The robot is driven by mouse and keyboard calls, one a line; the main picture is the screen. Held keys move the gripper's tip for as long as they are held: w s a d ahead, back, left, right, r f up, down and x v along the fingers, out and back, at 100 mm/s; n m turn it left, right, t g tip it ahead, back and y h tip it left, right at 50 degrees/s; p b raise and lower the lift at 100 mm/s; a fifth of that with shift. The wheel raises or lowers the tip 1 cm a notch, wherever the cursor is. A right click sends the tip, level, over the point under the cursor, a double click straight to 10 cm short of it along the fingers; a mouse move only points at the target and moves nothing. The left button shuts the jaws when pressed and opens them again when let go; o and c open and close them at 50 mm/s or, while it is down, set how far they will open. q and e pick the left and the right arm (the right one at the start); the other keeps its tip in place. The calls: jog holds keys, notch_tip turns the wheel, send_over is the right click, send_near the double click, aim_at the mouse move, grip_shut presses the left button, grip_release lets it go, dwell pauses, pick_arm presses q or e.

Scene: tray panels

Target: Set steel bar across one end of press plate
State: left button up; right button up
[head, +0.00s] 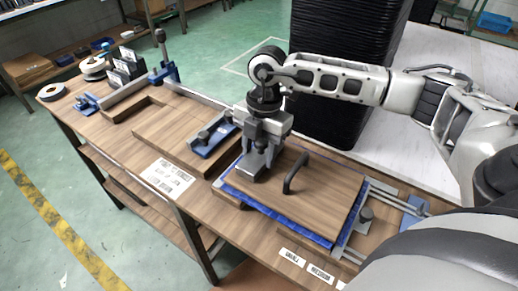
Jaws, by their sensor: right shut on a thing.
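The press plate (310,198) is a brown wooden board with a black handle (296,172) on top, lying over a blue sheet (285,228) on the workbench. My right gripper (261,147) comes down over the plate's left end, shut on a dark upright knob. Below it a grey steel bar (248,173) shows at that end. It is partly hidden by the gripper, so I cannot tell whether it rests on the plate. Another grey bar (350,230) with a knob (365,215) lies along the plate's right end. My left gripper is not in view.
A blue clamp (212,140) stands left of the plate. Wooden frame pieces (165,120), tape rolls (52,91) and a lever tool (162,60) lie farther left on the bench. Black stacked trays (345,75) stand behind. Paper labels lie at the bench's front edge.

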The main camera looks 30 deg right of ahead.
jog(key=o, duration=0.8)
jog(key=shift+f, duration=0.2)
jog(key=o, duration=0.5)
jog(key=shift+c, duration=0.2)
jog(key=shift+r, duration=0.1)
jog(key=r, duration=0.4)
jog(key=d+r, duration=0.1)
jog(key=r, duration=0.7)
jog(key=shift+w+d+r, duration=0.1)
jog(key=shift+w+d, duration=0.2)
jog(key=shift+w, duration=0.05)
jog(key=shift+s, duration=0.1)
